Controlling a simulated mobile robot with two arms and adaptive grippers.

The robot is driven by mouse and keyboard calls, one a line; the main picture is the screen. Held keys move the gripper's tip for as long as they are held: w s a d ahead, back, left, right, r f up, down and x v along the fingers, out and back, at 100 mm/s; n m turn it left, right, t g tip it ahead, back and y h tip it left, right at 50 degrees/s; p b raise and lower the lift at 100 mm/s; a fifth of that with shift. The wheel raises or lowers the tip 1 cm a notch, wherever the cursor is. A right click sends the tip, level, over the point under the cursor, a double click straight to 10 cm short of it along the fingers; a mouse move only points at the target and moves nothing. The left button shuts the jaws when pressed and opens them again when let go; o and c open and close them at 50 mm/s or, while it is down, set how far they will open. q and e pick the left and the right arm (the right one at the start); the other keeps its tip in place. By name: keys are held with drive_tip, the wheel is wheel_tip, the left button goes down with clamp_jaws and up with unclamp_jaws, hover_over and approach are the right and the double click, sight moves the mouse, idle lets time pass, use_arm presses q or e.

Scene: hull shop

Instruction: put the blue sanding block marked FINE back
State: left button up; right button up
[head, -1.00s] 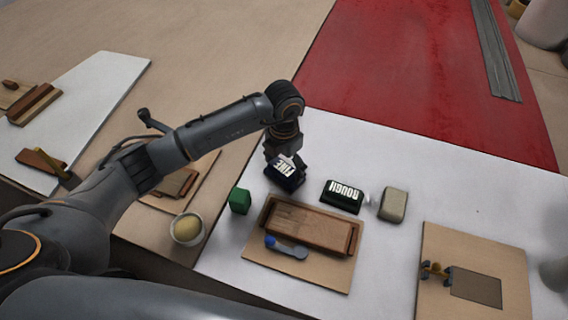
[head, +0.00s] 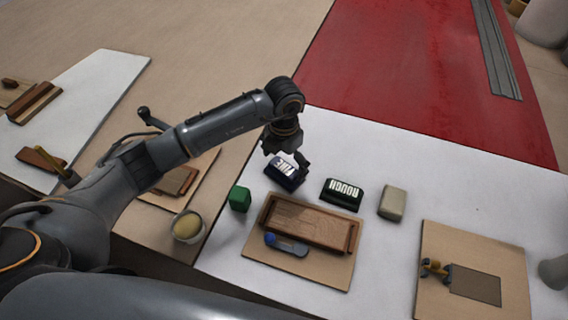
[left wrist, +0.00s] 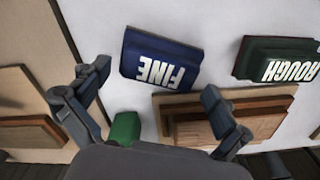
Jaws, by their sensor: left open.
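The blue sanding block marked FINE (head: 284,174) lies on the white sheet (head: 405,160), left of the dark green block marked ROUGH (head: 342,194). My left gripper (head: 288,160) is right over the blue block in the head view, its fingers spread. In the left wrist view the blue block (left wrist: 160,62) lies ahead of the two open fingertips and nothing is between them. The ROUGH block (left wrist: 275,58) is to its right there. My right gripper is not in view.
A wooden tray (head: 306,224) on a tan board (head: 335,272) stands in front, with a blue-ended tool (head: 287,245) beside it. A green block (head: 239,198), a beige block (head: 392,203) and a bowl (head: 187,227) are near.

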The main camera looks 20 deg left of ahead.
sight(284, 167)
use_arm(q)
wheel_tip(284, 167, up, 11)
drive_tip(key=b, duration=0.1)
drive_tip(key=shift+r, duration=0.15)
idle(0.5)
